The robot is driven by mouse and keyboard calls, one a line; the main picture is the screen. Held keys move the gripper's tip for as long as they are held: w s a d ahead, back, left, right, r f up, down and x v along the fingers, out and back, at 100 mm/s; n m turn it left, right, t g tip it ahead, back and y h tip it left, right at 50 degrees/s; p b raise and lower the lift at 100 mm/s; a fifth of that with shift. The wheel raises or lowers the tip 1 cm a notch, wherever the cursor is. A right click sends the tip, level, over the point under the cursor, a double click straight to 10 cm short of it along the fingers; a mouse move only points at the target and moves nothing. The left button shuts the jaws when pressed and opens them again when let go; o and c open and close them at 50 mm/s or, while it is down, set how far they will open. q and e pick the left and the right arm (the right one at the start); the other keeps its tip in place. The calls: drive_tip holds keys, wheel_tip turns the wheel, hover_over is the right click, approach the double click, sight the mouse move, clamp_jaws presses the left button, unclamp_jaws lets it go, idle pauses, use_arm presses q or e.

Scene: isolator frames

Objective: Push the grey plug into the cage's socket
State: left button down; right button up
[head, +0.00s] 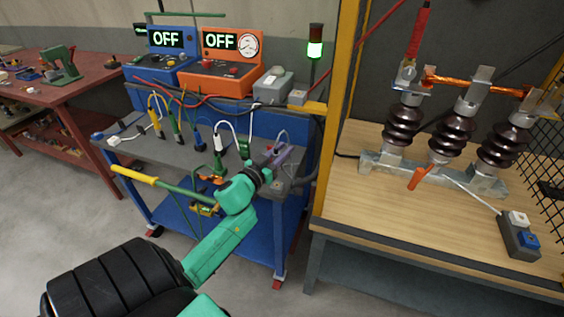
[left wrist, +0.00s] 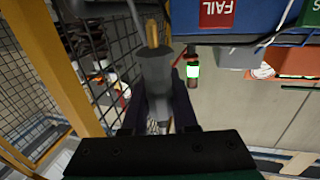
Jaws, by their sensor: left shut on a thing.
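My left gripper (head: 281,160) is over the right end of the blue cart's grey top. It also shows in the left wrist view (left wrist: 160,112), shut on the grey plug (left wrist: 155,68). The plug's brass pin (left wrist: 152,33) points up in that picture, away from the gripper, with nothing seen around it. In the head view the plug is mostly hidden by the fingers. The cage shows as dark mesh (left wrist: 84,55) with a yellow post (head: 341,100). I cannot make out the socket for certain in either view. My right gripper is not in view.
Several plugs with cables stand on the blue cart (head: 268,124), below blue (head: 166,68) and orange (head: 222,80) boxes reading OFF. A lamp (head: 315,49) glows green. Right of the post, a wooden bench (head: 360,215) bears brown insulators (head: 451,143) and a small box (head: 519,242).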

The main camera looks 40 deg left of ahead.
use_arm(q)
wheel_tip(320, 180, up, 3)
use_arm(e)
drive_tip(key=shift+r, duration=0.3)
